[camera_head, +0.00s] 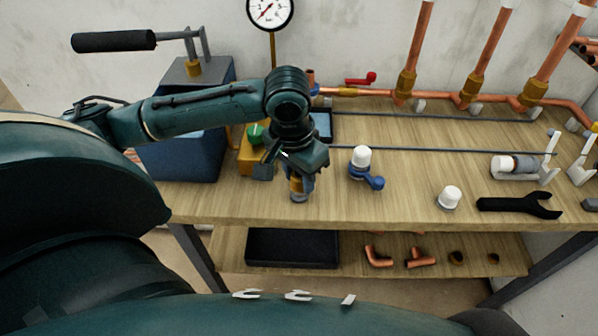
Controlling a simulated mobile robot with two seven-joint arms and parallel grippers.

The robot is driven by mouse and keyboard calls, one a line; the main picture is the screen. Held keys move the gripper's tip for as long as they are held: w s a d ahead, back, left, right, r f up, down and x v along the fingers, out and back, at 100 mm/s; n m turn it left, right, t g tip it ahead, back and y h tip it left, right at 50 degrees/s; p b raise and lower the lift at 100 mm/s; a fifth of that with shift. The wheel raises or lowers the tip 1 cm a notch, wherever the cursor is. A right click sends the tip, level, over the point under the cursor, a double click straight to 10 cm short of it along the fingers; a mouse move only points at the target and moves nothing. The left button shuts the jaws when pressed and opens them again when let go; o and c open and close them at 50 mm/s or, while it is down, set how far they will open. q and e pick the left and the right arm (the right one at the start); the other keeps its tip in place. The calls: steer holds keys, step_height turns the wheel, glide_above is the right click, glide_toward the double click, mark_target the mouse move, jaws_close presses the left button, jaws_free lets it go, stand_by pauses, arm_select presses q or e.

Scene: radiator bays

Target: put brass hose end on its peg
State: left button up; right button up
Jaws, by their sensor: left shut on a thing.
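My left gripper (298,178) points down over the front part of the wooden bench, left of the middle. It is shut on the brass hose end (296,187), a small brass-coloured piece mostly hidden by the fingers. A greyish round end shows just below the brass, close to the bench top; I cannot tell whether it belongs to the hose end or is a peg under it. No separate peg for it can be made out. My right gripper is not in view.
A blue valve with a white cap (362,158) stands right of the gripper. A white cap (449,197) and a black wrench (520,205) lie further right. A blue pump box (185,150) stands left. Copper pipes (420,50) rise at the back.

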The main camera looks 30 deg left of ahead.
arm_select(q)
steer(key=shift+f, duration=0.65)
steer(key=o, duration=0.9)
